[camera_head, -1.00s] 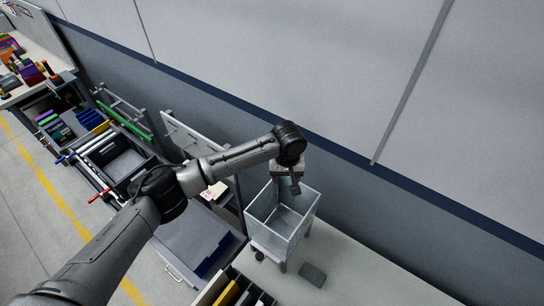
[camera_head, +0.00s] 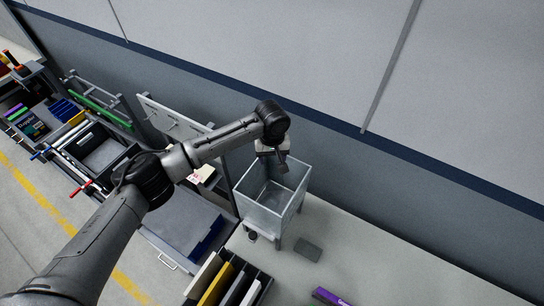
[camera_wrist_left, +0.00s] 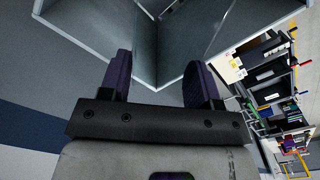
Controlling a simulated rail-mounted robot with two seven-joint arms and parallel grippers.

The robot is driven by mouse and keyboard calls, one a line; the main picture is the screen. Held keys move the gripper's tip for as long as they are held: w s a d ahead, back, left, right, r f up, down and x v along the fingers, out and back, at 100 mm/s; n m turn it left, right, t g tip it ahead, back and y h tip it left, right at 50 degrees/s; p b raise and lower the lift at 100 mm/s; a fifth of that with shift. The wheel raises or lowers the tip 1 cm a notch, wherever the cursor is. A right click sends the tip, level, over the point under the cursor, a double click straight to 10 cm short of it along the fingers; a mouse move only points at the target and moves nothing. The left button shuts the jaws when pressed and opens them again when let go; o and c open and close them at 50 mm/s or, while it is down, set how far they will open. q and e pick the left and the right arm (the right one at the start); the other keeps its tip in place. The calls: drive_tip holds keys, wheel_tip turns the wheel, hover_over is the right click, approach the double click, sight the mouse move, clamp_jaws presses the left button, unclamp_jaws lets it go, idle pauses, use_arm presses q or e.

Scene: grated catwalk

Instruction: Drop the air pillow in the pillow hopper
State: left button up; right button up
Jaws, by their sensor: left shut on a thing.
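The pillow hopper (camera_head: 262,216) is a clear-walled, open-topped square bin on legs, in the middle of the head view. Its walls also show in the left wrist view (camera_wrist_left: 185,40), beyond the fingers. My left gripper (camera_head: 283,165) is over the far side of the hopper's opening, pointing down. In the left wrist view, its two dark purple fingers (camera_wrist_left: 160,82) stand apart, shut on the air pillow. I cannot make out the pillow itself between them. The hopper looks empty in the head view. My right gripper is not in view.
The hopper stands by a pale counter (camera_head: 375,265) with a small dark grey block (camera_head: 309,249). Several upright folders (camera_head: 225,285) stand at the bottom. A pegboard panel (camera_head: 175,122) rises left of the hopper. The grey wall (camera_head: 300,60) runs behind.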

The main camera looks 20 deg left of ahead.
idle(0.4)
use_arm(q)
drive_tip(key=o, duration=1)
drive_tip(key=shift+c, duration=0.2)
drive_tip(key=shift+o, duration=0.4)
drive_tip(key=shift+o, duration=0.8)
drive_tip(key=shift+r+p, duration=1.95)
drive_tip(key=shift+p, duration=0.85)
